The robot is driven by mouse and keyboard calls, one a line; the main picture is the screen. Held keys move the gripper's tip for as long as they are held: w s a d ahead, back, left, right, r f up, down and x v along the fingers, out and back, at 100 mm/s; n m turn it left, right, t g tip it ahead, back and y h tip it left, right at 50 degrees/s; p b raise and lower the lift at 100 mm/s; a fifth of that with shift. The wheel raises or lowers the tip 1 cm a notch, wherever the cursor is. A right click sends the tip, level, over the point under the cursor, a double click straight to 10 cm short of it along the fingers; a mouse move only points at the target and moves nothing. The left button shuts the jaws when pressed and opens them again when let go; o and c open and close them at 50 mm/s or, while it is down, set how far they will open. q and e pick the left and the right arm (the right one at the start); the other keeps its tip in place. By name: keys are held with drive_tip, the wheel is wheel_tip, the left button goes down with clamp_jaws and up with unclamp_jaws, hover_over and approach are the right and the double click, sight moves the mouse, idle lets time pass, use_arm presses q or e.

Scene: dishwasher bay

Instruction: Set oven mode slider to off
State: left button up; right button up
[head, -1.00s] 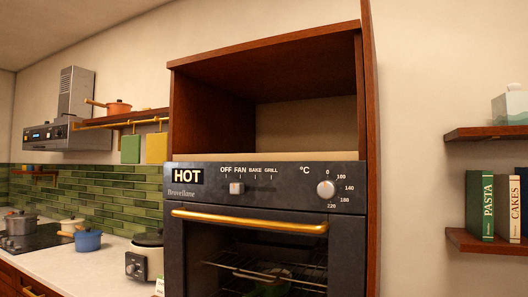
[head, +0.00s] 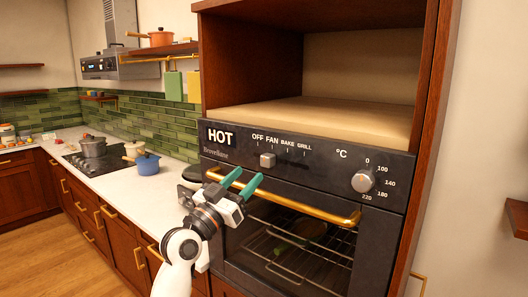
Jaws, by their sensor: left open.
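The oven (head: 310,165) has a dark control panel at its top. The mode slider (head: 268,160) is a small grey block in a slot there, about under the FAN label and right of the OFF label (head: 257,137). My left gripper (head: 246,178) has green fingers, open and empty. It is in front of the oven, with its fingertips just below and left of the slider and apart from it in the picture. The fingers overlap part of the gold handle in the picture. My right gripper is not in view.
The gold oven handle (head: 315,212) runs across the door below the panel. A round temperature knob (head: 362,181) is at the panel's right. A blue pot (head: 147,165) stands on the white counter to the left. An open wooden cabinet is above the oven.

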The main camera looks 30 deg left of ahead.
sight(264, 160)
use_arm(q)
drive_tip(key=p+x, duration=0.2)
drive_tip(key=x, duration=0.5)
drive_tip(key=shift+w+d, duration=0.1)
drive_tip(key=shift+w, duration=0.15)
clamp_jaws()
drive_tip(key=shift+f, duration=0.1)
